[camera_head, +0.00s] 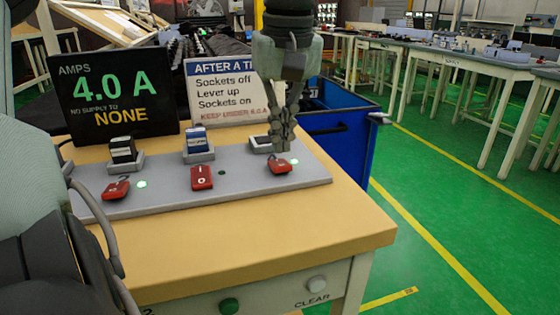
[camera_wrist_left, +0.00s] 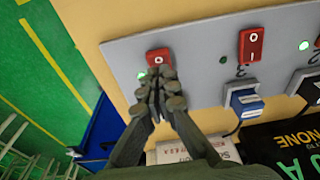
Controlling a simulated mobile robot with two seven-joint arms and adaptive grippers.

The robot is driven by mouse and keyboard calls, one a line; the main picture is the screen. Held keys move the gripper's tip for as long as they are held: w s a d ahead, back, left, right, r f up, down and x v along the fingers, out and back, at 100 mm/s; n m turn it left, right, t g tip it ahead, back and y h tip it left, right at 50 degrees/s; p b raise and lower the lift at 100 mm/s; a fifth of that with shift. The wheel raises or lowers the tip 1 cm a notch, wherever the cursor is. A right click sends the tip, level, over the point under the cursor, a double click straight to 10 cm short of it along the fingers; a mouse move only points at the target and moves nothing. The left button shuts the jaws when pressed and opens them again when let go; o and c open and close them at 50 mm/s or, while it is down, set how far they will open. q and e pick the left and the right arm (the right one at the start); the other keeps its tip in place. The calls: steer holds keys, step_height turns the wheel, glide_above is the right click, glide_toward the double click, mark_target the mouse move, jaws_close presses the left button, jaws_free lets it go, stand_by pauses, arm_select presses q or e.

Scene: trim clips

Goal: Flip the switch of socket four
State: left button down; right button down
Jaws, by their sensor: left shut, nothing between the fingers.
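A grey socket panel (camera_head: 240,183) lies on the bench. The red switch of socket four (camera_head: 280,166) is the rightmost in the head view, with a lit green lamp beside it. My left gripper (camera_head: 283,140) is shut and empty, pointing down just behind this switch. In the left wrist view the fingertips (camera_wrist_left: 157,85) partly cover the red switch (camera_wrist_left: 158,57); I cannot tell whether they touch it. Socket four (camera_head: 265,146) is partly hidden by the gripper, and no plug shows in it. My right gripper is not in view.
Socket three's red switch (camera_head: 202,177) has an unlit lamp, and a blue plug (camera_head: 196,139) stands behind it. Another switch (camera_head: 116,188) has a lit lamp and a black plug (camera_head: 122,149). A display (camera_head: 115,95) reads 4.0 A. A blue bin (camera_head: 345,145) stands beyond the bench.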

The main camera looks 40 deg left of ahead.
mark_target(282, 165)
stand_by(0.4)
arm_select(q)
steer(key=shift+f+b, duration=1)
steer(key=shift+f, duration=0.45)
stand_by(0.5)
steer(key=shift+r+p, duration=3)
steer(key=shift+r, duration=0.55)
